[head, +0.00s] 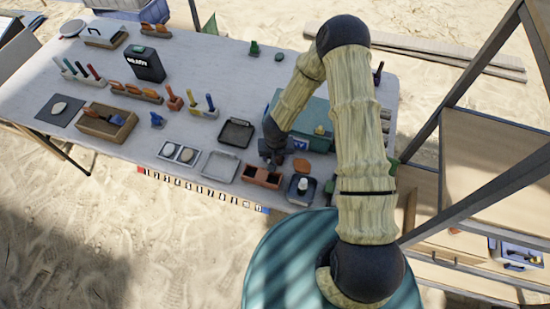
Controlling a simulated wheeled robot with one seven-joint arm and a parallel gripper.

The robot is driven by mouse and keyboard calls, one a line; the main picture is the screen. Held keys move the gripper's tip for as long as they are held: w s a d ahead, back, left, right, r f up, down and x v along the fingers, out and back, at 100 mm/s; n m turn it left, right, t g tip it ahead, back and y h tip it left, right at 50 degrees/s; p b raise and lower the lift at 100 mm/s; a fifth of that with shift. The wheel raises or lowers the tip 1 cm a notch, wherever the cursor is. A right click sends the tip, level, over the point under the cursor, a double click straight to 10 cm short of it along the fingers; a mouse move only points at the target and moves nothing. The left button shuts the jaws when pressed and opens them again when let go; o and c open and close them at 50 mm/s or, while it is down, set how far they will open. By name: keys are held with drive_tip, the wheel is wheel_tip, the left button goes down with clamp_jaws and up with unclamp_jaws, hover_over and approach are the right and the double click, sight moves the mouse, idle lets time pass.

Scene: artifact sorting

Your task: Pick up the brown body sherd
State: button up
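A small flat brown piece (301,165), which looks like the brown body sherd, lies near the table's front edge, just right of my gripper. It is too small here to make out its details. My gripper (271,160) points down over the front part of the table, behind a reddish-brown two-compartment box (262,177). Its dark fingers blend into the dark wrist, so I cannot tell whether they are open or shut or hold anything. The gripper and the brown piece look apart.
A dark box with a pale item (300,188) stands right of the reddish-brown box. A teal case (312,117) stands behind, partly hidden by my arm. A shelf frame (475,150) rises at the right.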

wheel_tip(320, 180, up, 10)
drive_tip(key=p, duration=0.3)
drive_tip(key=shift+p, duration=0.3)
idle(0.6)
